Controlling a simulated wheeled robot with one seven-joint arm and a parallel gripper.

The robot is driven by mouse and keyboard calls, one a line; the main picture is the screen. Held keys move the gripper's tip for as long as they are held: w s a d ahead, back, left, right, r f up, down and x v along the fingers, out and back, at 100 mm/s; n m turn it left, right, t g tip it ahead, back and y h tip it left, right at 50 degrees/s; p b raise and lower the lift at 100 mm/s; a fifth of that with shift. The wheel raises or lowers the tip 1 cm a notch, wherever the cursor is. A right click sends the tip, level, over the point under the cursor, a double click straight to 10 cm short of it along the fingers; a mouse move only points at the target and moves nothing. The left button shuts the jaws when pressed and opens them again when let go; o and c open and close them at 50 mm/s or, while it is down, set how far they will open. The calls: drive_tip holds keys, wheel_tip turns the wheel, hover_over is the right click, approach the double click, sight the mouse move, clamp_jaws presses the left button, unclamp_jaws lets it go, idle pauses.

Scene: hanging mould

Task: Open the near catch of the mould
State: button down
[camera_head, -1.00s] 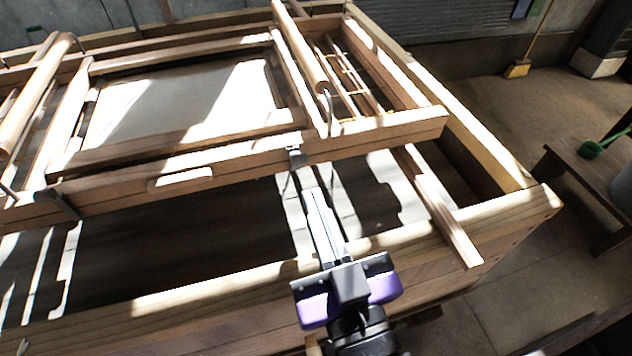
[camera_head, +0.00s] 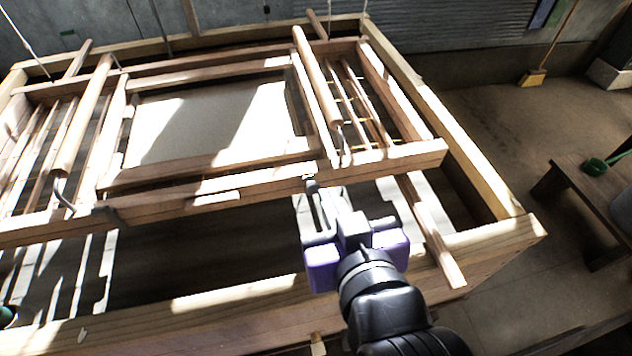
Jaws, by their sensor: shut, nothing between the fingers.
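The mould is a hanging wooden frame (camera_head: 235,190) around a pale screen (camera_head: 215,122), over a dark vat. A small metal catch (camera_head: 310,183) sits on its near rail, right of the middle. A second dark metal fitting (camera_head: 106,213) is on the same rail further left. My gripper (camera_head: 313,198) is at the near rail with its fingers shut and nothing between them. Its tips are at or just below the right catch; I cannot tell whether they touch it. The purple-sided gripper body hides part of the vat, and the catch's position is too small to read.
The vat's thick near rim (camera_head: 220,297) runs below the mould, and its right rim (camera_head: 450,130) runs back. A loose wooden slat (camera_head: 435,235) lies across the right end. Rods and hanging hooks stand above the mould. A bench (camera_head: 590,185) stands on the floor at right.

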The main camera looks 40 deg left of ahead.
idle(0.3)
hover_over(316, 188)
drive_tip(key=s, duration=0.1)
wheel_tip(316, 188, down, 3)
drive_tip(key=shift+s+d+f+p, duration=0.1)
drive_tip(key=shift+d+f+p, duration=0.15)
drive_tip(key=shift+f, duration=0.95)
drive_tip(key=shift+s+d+f+p, duration=0.1)
drive_tip(key=shift+d+f+p, duration=0.1)
drive_tip(key=shift+f, duration=0.95)
drive_tip(key=shift+f, duration=0.1)
